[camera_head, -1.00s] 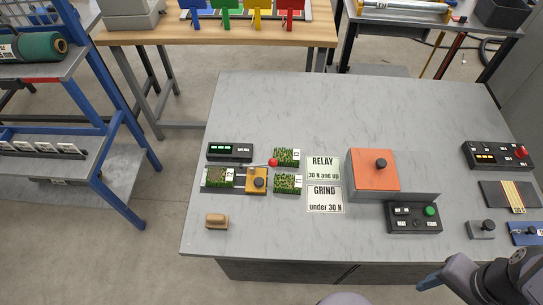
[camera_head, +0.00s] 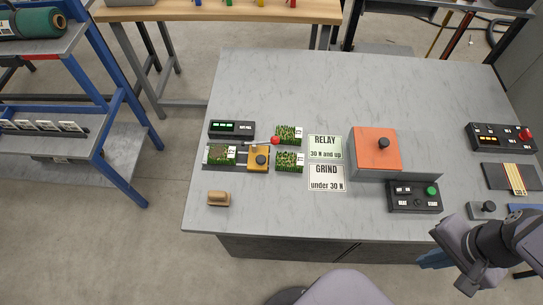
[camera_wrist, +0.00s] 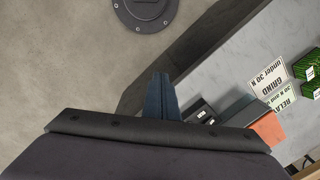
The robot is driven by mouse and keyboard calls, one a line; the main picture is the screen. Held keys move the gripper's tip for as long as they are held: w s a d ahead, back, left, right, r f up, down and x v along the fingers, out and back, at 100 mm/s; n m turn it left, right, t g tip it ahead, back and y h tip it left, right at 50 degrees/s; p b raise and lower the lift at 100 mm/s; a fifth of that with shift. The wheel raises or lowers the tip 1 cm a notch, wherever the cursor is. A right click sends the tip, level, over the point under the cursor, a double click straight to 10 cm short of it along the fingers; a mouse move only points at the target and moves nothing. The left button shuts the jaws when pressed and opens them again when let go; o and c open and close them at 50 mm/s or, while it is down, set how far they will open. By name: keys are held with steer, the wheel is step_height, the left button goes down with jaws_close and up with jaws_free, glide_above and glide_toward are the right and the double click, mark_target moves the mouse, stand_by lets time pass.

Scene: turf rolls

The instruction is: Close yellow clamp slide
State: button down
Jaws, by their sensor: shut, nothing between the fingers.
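A thin lever with a red ball (camera_head: 275,140) runs just behind the slide. My gripper (camera_head: 432,261), with blue fingers, is shut and empty by the table's front right edge, far from the slide. The fingers also show in the wrist view (camera_wrist: 163,97); the slide does not.
Two turf samples (camera_head: 289,161) stand right of the slide, beside the RELAY and GRIND signs (camera_head: 326,178). An orange-topped box (camera_head: 374,150) and a black button panel (camera_head: 413,199) stand between my gripper and the slide. A brown block (camera_head: 218,199) lies front left.

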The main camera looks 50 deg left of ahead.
steer(key=w+a+m+g+y+b, duration=0.1)
steer(key=a+m+y, duration=0.1)
steer(key=a, duration=0.6)
steer(key=w+a+m+g+y, duration=0.1)
steer(key=a+m, duration=0.2)
steer(key=a, duration=0.5)
steer(key=m+g+y+b, duration=0.1)
steer(key=m+g+y, duration=0.1)
steer(key=m+y, duration=0.3)
glide_toward(262, 163)
steer(key=shift+m+h, duration=0.3)
steer(key=shift+h, duration=0.1)
steer(key=shift+s+a+f+p, duration=0.1)
steer(key=shift+a+f+p, duration=0.1)
steer(key=shift+a+f, duration=0.9)
steer(key=shift+s+a+f+p, duration=0.1)
steer(key=shift+a+f+p, duration=0.05)
steer(key=shift+a+f, duration=0.95)
steer(key=shift+d+f, duration=0.2)
steer(key=s+a, duration=0.2)
steer(key=a, duration=0.1)
steer(key=shift+s+b, duration=0.35)
steer(key=shift+s, duration=0.05)
steer(key=shift+s+r, duration=0.1)
